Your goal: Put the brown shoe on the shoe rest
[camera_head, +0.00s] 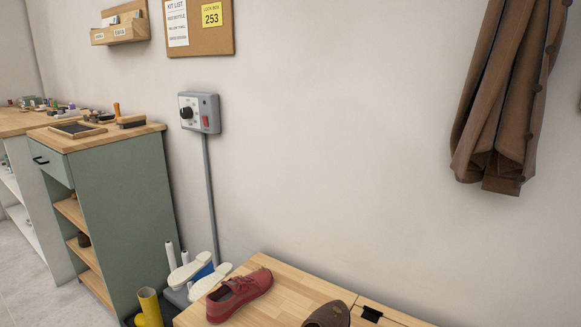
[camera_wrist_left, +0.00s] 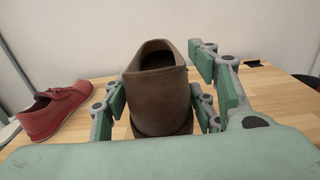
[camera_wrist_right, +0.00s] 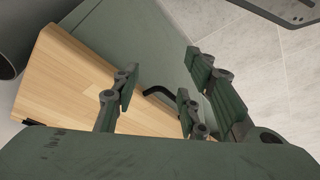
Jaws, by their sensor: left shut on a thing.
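The brown shoe (camera_wrist_left: 158,97) stands upright in the left wrist view, heel toward the camera, with the wooden bench top (camera_wrist_left: 80,125) behind and below it. My left gripper (camera_wrist_left: 160,90) is shut on it, with fingers on both sides of the heel. I cannot tell whether the sole touches the bench. In the head view the brown shoe (camera_head: 328,314) is cut off by the bottom edge. My right gripper (camera_wrist_right: 160,88) is open and empty in the right wrist view, above a wooden edge and a dark bar. I cannot pick out the shoe rest with certainty.
A red shoe (camera_head: 238,294) lies on the bench (camera_head: 292,290), left of the brown shoe. White soles (camera_head: 190,268), white tubes and a yellow boot (camera_head: 149,306) stand at the bench's left. A green cabinet (camera_head: 120,200) is further left; a brown coat (camera_head: 505,95) hangs at right.

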